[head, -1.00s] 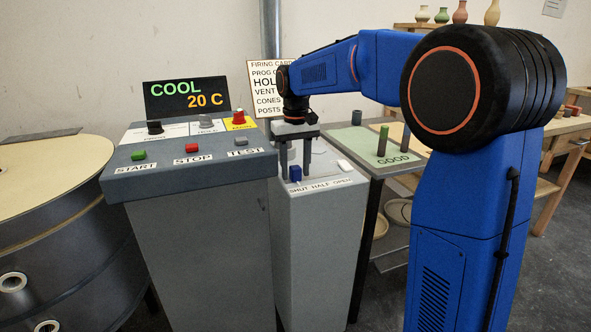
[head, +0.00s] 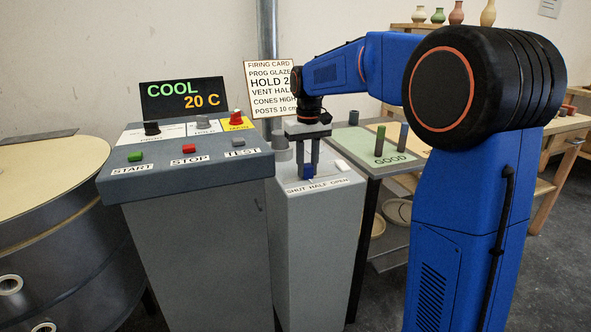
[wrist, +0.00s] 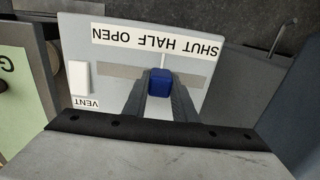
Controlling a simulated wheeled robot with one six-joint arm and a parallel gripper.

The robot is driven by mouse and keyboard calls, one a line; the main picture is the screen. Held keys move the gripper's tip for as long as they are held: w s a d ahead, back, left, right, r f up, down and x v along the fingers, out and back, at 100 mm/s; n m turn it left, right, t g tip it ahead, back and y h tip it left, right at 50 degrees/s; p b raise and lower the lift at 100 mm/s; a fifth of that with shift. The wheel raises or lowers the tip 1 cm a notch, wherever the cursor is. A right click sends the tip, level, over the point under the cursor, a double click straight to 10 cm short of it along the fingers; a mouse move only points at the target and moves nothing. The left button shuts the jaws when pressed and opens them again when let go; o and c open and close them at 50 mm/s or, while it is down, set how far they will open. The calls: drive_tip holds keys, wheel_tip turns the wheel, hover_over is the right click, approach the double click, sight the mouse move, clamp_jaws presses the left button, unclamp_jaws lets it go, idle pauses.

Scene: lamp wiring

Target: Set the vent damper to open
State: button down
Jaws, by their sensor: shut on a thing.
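The vent damper's blue slider knob (head: 308,172) stands in a slot on top of the grey vent pedestal (head: 314,240). It also shows in the wrist view (wrist: 160,83), close to the word HALF on the SHUT HALF OPEN label (wrist: 157,42), a little toward the SHUT side. The label reads upside down there, with OPEN at the left. It also shows in the head view (head: 319,186), with OPEN at the right. My gripper (head: 308,168) points down from above and is shut on the knob. Its fingers hide part of the slot.
A white block (wrist: 79,78) lies by the VENT tag at the OPEN end. The kiln control console (head: 185,175) stands close on the left, its display reading COOL 20 C. A firing card (head: 265,90) hangs behind. A green GOOD board (head: 362,143) is on the right.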

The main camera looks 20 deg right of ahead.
drive_tip(key=d, duration=0.5)
drive_tip(key=shift+w, duration=0.2)
drive_tip(key=c, duration=1.4)
unclamp_jaws()
drive_tip(key=shift+c, duration=0.2)
drive_tip(key=shift+r, duration=0.1)
wheel_tip(320, 180, up, 17)
drive_tip(key=shift+r, duration=0.1)
